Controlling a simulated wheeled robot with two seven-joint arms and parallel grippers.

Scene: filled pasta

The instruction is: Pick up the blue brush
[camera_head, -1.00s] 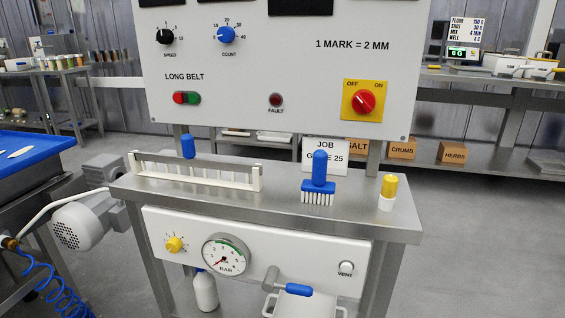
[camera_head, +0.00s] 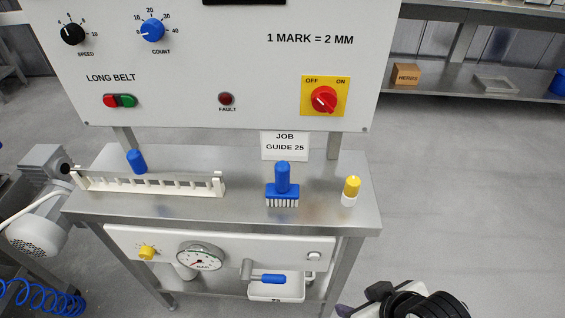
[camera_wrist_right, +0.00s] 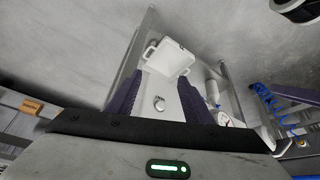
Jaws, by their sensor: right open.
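The blue brush (camera_head: 282,179) stands upright on the steel bench top (camera_head: 245,212), handle up and white bristles down, in front of the job guide card. My right gripper (camera_head: 352,308) enters at the bottom right of the head view, low and in front of the bench, well apart from the brush. In the right wrist view its two dark purple fingers (camera_wrist_right: 160,92) are spread with nothing between them. The brush cannot be made out in that view. My left gripper is not in view.
A white slotted rack (camera_head: 150,186) with a blue-handled item (camera_head: 136,161) is at left. The control panel (camera_head: 230,60) rises behind. A blue-handled lever (camera_head: 266,279) and white tray (camera_head: 277,292) sit below the bench top.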

